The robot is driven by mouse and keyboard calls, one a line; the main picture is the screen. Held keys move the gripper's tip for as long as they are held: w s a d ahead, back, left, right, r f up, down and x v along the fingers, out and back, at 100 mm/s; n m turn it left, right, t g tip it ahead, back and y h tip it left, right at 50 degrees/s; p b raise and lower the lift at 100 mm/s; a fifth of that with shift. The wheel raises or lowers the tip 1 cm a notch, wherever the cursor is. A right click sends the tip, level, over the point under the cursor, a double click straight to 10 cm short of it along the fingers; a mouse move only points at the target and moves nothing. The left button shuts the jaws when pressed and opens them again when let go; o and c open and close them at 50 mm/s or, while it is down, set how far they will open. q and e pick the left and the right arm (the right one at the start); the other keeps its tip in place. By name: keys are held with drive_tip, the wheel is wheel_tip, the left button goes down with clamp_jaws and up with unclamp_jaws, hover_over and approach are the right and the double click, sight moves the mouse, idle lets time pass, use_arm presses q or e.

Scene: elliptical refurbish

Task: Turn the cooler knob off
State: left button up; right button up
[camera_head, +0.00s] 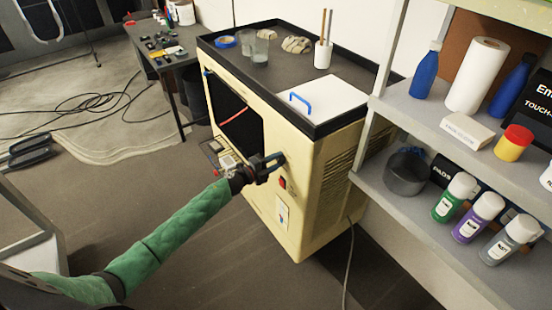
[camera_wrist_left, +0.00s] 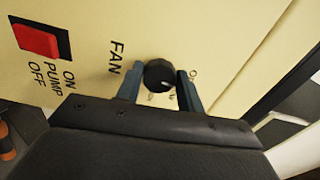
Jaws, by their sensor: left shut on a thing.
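The cooler (camera_head: 320,190) is a cream cabinet in the middle of the head view, with a dark opening in its front. In the left wrist view, its round black knob (camera_wrist_left: 158,74) sits beside the word FAN, with small markings around it partly covered. My left gripper (camera_head: 272,163) is at the front panel. In the left wrist view its two blue-grey fingers (camera_wrist_left: 159,80) are on either side of the knob, shut on it. A red pump switch (camera_wrist_left: 37,40) labelled ON and OFF is to the left there. My right gripper is not in view.
The cooler's tray top (camera_head: 270,75) holds cups, tape, gloves and a white panel with a blue handle. A shelf (camera_head: 420,110) with bottles and spray cans stands close on the right. A cluttered table (camera_head: 165,50) is behind left. Cables lie on the floor.

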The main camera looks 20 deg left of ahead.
use_arm(q)
drive_tip(key=shift+f+n+p, duration=0.1)
drive_tip(key=shift+n+p, duration=0.25)
drive_tip(key=shift+n, duration=0.45)
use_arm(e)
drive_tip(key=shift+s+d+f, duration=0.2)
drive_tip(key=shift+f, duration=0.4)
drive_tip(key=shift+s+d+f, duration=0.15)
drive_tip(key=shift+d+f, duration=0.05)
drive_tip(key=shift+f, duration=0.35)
use_arm(q)
drive_tip(key=o, duration=1)
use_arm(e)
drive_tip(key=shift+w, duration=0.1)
use_arm(q)
drive_tip(key=shift+s+a, duration=0.15)
drive_tip(key=shift+a, duration=0.05)
drive_tip(key=shift+s+a+f+b, duration=0.1)
drive_tip(key=shift+s+a+b, duration=0.15)
drive_tip(key=shift+b, duration=0.05)
drive_tip(key=shift+b+v, duration=1.15)
drive_tip(key=shift+v, duration=2.2)
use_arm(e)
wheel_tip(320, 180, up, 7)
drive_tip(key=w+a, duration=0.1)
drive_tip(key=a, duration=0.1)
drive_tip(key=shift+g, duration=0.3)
